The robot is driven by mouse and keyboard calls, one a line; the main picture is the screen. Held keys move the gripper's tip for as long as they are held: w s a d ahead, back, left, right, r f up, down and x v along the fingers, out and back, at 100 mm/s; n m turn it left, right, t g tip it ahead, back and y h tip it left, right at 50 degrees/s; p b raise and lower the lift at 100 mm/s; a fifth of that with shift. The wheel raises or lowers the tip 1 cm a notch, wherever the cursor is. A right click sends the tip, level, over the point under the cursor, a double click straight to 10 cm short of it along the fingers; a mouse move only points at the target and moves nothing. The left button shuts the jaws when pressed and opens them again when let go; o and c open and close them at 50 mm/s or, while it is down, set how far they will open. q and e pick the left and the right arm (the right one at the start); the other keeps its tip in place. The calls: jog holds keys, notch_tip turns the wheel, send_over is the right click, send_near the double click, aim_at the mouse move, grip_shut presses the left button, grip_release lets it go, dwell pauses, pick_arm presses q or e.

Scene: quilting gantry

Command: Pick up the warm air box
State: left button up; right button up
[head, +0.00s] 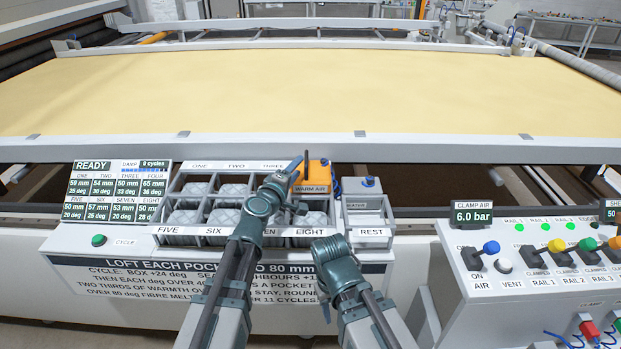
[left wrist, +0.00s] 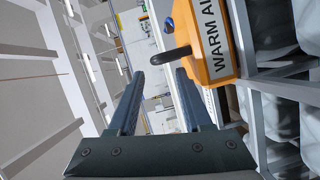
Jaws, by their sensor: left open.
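The warm air box (head: 314,174) is orange with a white "WARM AIR" label and a dark upright handle. It sits at the back right of the pocket rack. In the left wrist view the box (left wrist: 208,35) is at upper right, its black handle pointing toward the fingers. My left gripper (head: 301,184) is open at the box's left front side. In its wrist view the gripper (left wrist: 160,78) has nothing between its fingers, and the box lies just right of the right finger. My right arm's wrist (head: 335,258) is in front of the rack; its fingers cannot be made out.
The grey rack (head: 172,185) holds several pale padded pockets. A grey REST stand (head: 366,208) with a blue knob is right of the box. A gantry rail (head: 450,150) runs behind. A clamp panel (head: 510,285) with levers stands at right, a READY display (head: 116,190) at left.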

aim_at(310, 171)
pick_arm(q)
jog(key=shift+r+x, duration=0.15)
jog(key=shift+x, duration=1.5)
jog(key=shift+r+x, duration=0.1)
jog(key=shift+x, duration=1.55)
jog(key=shift+a, duration=0.1)
grip_shut()
